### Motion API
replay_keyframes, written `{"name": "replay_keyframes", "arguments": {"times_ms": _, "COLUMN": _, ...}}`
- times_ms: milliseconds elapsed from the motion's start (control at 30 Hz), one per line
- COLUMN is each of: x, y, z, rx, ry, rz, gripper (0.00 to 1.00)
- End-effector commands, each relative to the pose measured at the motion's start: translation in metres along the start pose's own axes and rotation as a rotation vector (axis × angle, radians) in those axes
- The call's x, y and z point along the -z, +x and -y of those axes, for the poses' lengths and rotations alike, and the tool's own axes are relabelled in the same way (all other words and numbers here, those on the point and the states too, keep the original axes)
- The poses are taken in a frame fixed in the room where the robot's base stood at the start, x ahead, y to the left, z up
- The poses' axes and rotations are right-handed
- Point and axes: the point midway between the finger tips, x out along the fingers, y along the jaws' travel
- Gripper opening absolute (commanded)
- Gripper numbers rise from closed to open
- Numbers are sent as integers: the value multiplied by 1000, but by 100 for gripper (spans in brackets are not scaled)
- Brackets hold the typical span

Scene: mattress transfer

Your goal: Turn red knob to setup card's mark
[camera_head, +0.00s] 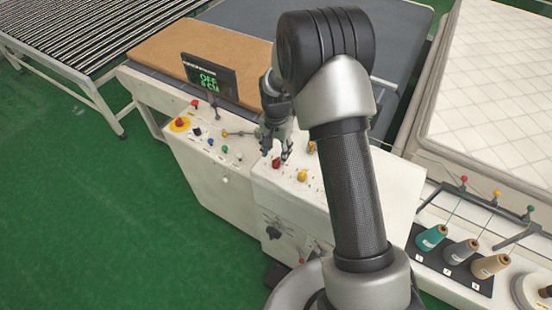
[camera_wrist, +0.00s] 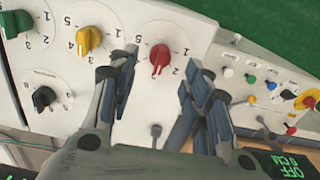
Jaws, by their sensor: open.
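The red knob (camera_wrist: 159,56) sits on a white dial with printed numbers on the pale control panel. A pale mark shows on its lower edge in the wrist view. My gripper (camera_wrist: 164,75) is open and empty, with one finger on each side of the knob in that view. I cannot tell whether either finger touches it. In the head view the red knob (camera_head: 276,163) shows just below the fingertips of my gripper (camera_head: 276,154). I cannot make out a setup card in either view.
A yellow knob (camera_wrist: 89,40), a green knob (camera_wrist: 15,21) and a black knob (camera_wrist: 44,98) lie left of the red one. Small coloured buttons (camera_wrist: 250,79) are right. A dark display (camera_head: 208,76) with green text stands behind. Thread cones (camera_head: 460,251) stand front right.

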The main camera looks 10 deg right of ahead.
Motion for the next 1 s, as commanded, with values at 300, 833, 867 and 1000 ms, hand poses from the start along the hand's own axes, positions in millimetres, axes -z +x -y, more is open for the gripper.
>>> {"name": "replay_keyframes", "arguments": {"times_ms": 300, "x": 0, "y": 47, "z": 0, "rx": 0, "ry": 0, "rz": 0, "gripper": 45}}
{"name": "replay_keyframes", "arguments": {"times_ms": 833, "x": 0, "y": 53, "z": 0, "rx": 1, "ry": 0, "rz": -1, "gripper": 35}}
{"name": "replay_keyframes", "arguments": {"times_ms": 867, "x": 0, "y": 53, "z": 0, "rx": 0, "ry": 0, "rz": -1, "gripper": 33}}
{"name": "replay_keyframes", "arguments": {"times_ms": 1000, "x": 0, "y": 53, "z": 0, "rx": 0, "ry": 0, "rz": -1, "gripper": 24}}
